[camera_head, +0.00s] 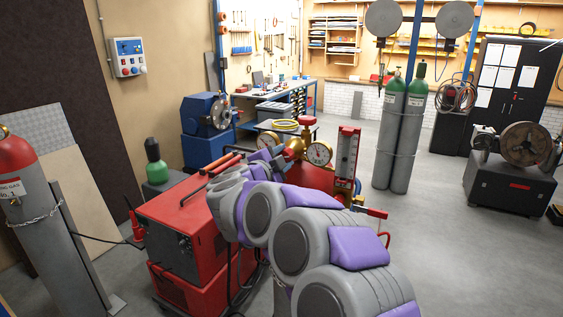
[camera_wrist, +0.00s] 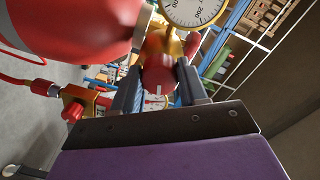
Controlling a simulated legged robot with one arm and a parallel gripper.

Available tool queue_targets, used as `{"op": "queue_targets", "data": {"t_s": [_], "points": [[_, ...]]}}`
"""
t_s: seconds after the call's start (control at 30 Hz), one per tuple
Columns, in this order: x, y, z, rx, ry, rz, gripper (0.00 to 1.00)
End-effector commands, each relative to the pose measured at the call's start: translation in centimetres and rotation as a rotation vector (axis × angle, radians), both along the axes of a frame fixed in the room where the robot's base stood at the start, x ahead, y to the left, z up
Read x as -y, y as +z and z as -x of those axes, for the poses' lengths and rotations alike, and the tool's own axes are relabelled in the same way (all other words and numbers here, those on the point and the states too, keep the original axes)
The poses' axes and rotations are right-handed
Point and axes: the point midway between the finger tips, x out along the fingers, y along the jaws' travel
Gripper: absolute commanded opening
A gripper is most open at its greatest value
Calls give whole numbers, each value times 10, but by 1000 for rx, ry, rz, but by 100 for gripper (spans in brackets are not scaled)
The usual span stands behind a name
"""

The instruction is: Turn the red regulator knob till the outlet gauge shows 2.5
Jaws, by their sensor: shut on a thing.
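The brass regulator (camera_head: 295,147) sits beyond my arm in the head view. A white-faced gauge (camera_head: 319,153) is on its right and another gauge (camera_head: 268,140) on its left. Their needles are too small to read there. In the wrist view, my gripper (camera_wrist: 160,74) has its dark fingers on both sides of the red regulator knob (camera_wrist: 158,68) and is shut on it. One gauge (camera_wrist: 194,8) is cut by the top edge in the wrist view; its scale includes 200. Another pale dial (camera_wrist: 156,91) shows partly between the fingers. I cannot tell which is the outlet gauge.
A red valve wheel (camera_head: 307,121) tops the regulator. A red welding machine (camera_head: 180,225) is left of my arm. Green-topped cylinders (camera_head: 394,135) stand behind.

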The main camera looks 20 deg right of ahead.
Motion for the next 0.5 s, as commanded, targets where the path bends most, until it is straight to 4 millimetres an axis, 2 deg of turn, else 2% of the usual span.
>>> {"op": "queue_targets", "data": {"t_s": [0.47,0.5], "points": [[-1,-1,0,10,2,-10,12],[-1,-1,0,9,2,-10,44]]}}
